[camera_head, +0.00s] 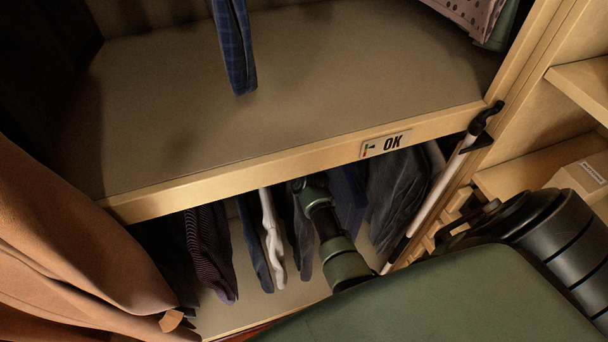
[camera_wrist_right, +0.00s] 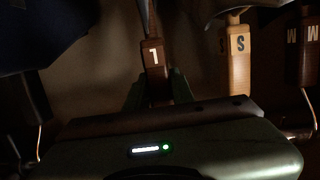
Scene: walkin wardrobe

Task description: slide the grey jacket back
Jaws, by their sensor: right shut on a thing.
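In the head view several garments hang in the lower bay under the shelf. A dark grey garment (camera_head: 396,188), likely the grey jacket, hangs at the right of the row. My right arm reaches into the row left of it; its gripper is hidden there by the shelf front and clothes. In the right wrist view my right gripper (camera_wrist_right: 157,82) is shut on a brown hanger piece (camera_wrist_right: 153,55) marked L. I cannot tell which garment hangs from it. My left gripper is not in view.
A pale wooden piece marked S (camera_wrist_right: 238,60) and darker ones marked M (camera_wrist_right: 311,50) are to the right of the gripper. The shelf front (camera_head: 250,168) runs above the clothes. A white pole (camera_head: 436,190) leans at the right. A brown coat (camera_head: 70,240) fills the left.

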